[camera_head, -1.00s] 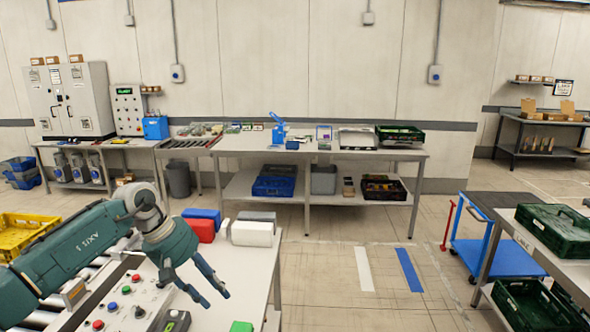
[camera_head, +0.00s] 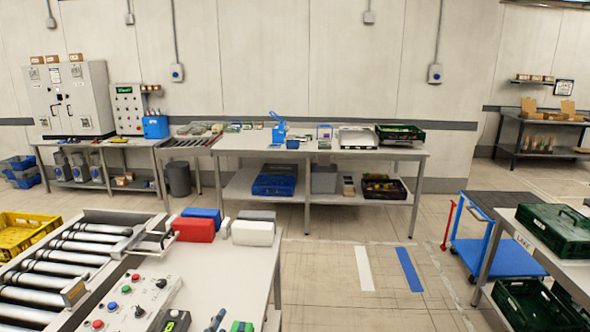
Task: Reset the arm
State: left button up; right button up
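My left arm no longer shows over the conveyor and work table. A small dark tip of what looks like my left gripper (camera_head: 215,321) shows at the bottom edge, beside a green object (camera_head: 241,326) on the table. Whether it is open or shut cannot be told, and the rest of the arm is out of the picture. My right gripper is not in view.
A roller conveyor (camera_head: 60,262) and a control box with buttons (camera_head: 132,300) are at lower left, with a yellow crate (camera_head: 22,234) beyond. Red (camera_head: 194,229) and white (camera_head: 253,233) items stand on the table (camera_head: 215,275). A blue cart (camera_head: 500,258) is at right. The central floor is clear.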

pick_arm(q)
jog(key=s+a+f+n+g+y, duration=0.1)
jog(key=s+a+f+n+g, duration=0.15)
jog(key=s+f, duration=0.4)
jog(key=s+a+f+n+g, duration=0.2)
jog(key=s+f+n+g, duration=0.2)
jog(key=s+f, duration=0.25)
jog(key=s+a+f+n+g, duration=0.1)
jog(key=s+f+n+g, duration=0.15)
jog(key=s, duration=0.65)
jog(key=s+f+n+g, duration=0.2)
jog(key=s+n+g, duration=0.1)
jog(key=s, duration=0.5)
notch_tip(320, 180, down, 29)
jog(key=b, duration=0.5)
jog(key=s+a+f+g+b, duration=0.1)
jog(key=s+f+b, duration=0.1)
jog(key=s+f, duration=0.7)
jog(key=s+a+f+m+g+b, duration=0.1)
jog(key=s+a+f+b, duration=0.1)
jog(key=s+f, duration=0.8)
notch_tip(320, 180, down, 5)
jog(key=shift+r+b, duration=0.15)
jog(key=shift+b, duration=0.35)
